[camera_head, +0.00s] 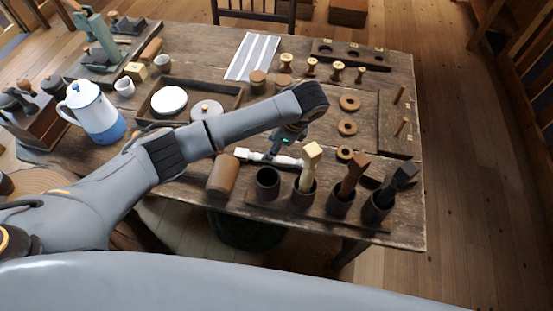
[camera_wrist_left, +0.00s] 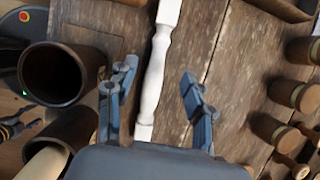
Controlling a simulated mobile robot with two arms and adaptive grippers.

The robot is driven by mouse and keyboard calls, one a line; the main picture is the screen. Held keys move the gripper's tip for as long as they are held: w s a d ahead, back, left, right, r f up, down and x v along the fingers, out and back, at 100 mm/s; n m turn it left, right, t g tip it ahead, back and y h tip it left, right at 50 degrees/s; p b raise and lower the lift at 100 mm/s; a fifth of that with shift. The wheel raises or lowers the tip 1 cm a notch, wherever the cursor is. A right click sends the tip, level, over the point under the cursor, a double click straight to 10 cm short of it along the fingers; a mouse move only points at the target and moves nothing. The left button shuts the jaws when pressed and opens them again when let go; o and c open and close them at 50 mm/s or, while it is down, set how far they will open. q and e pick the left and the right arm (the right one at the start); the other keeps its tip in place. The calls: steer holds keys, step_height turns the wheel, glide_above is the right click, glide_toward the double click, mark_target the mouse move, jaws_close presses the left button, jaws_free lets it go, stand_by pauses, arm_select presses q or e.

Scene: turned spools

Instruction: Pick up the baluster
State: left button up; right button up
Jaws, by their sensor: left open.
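The baluster (camera_head: 255,156) is a slim white turned piece lying on the wooden table, behind the row of dark cups. In the left wrist view the baluster (camera_wrist_left: 155,72) runs lengthwise between my fingers, its near end hidden behind the gripper body. My left gripper (camera_head: 279,151) is over the baluster's middle, pointing down and partly hidden by my own arm. In the left wrist view the gripper (camera_wrist_left: 159,76) is open, with one finger on each side of the baluster and a gap on both sides. I cannot tell its exact height. My right gripper is not in view.
Dark cups, several holding upright tools, stand close in front; one empty cup (camera_head: 268,184) is nearest the baluster. A brown cylinder (camera_head: 222,174) lies at its left. Wooden rings (camera_head: 347,128) and small spools (camera_head: 311,67) lie right and behind. A blue-white pot (camera_head: 95,112) stands left.

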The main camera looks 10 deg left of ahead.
mark_target(275, 160)
arm_select(q)
steer(key=shift+a+f, duration=0.1)
steer(key=shift+f, duration=0.35)
steer(key=shift+w+f, duration=0.1)
steer(key=shift+f, duration=0.1)
steer(key=p+x, duration=0.1)
steer(key=x, duration=0.3)
steer(key=shift+f, duration=0.2)
steer(key=shift+a+f, duration=0.1)
steer(key=shift+f, duration=0.25)
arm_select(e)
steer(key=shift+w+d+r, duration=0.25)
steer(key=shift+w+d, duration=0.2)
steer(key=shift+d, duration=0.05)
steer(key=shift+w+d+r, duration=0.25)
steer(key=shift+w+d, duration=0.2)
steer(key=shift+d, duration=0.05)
arm_select(q)
steer(key=shift+c, duration=0.2)
jaws_close()
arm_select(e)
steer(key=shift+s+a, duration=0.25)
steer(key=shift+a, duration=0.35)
